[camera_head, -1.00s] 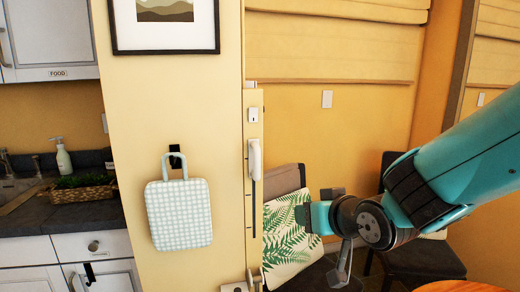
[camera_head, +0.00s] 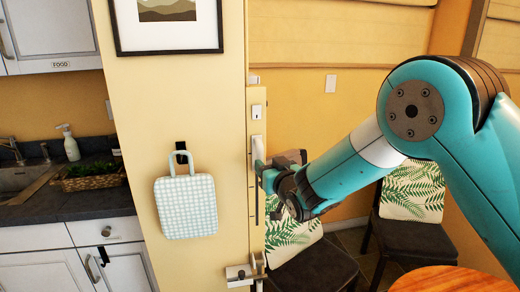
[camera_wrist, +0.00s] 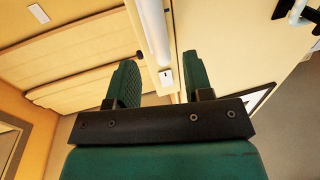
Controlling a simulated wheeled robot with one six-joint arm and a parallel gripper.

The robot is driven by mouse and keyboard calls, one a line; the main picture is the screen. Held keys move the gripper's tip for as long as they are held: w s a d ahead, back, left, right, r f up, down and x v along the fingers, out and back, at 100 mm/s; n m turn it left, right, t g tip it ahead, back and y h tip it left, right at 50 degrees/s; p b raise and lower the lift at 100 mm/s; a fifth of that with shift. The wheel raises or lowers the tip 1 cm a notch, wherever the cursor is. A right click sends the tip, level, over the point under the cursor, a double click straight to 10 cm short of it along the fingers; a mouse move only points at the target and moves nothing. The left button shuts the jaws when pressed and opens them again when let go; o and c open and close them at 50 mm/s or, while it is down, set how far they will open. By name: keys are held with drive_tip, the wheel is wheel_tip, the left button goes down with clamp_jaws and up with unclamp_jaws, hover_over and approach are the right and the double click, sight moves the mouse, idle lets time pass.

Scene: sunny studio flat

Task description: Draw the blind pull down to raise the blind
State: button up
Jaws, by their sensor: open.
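The blind pull (camera_head: 258,148) is a white upright handle on a narrow cream post beside the wall, above a dark vertical slot. My gripper (camera_head: 264,173) is at its lower end, to the right, and partly covers it. In the wrist view the white pull (camera_wrist: 154,32) stands beyond the gap between my two green fingers (camera_wrist: 165,82), which are apart. I cannot tell whether they touch it. The blind (camera_head: 345,40) hangs in pale horizontal folds at the upper right; it also shows in the wrist view (camera_wrist: 85,65).
A checked bag (camera_head: 186,205) hangs on a hook left of the post. A metal latch (camera_head: 243,273) sits at the post's foot. Chairs with leaf-patterned cushions (camera_head: 412,195) and a round wooden table (camera_head: 450,280) stand at the lower right. The kitchen counter is at left.

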sight(261, 159)
drive_tip(key=shift+p+x, duration=0.95)
drive_tip(key=shift+x, duration=2.15)
drive_tip(key=shift+f, duration=0.1)
clamp_jaws()
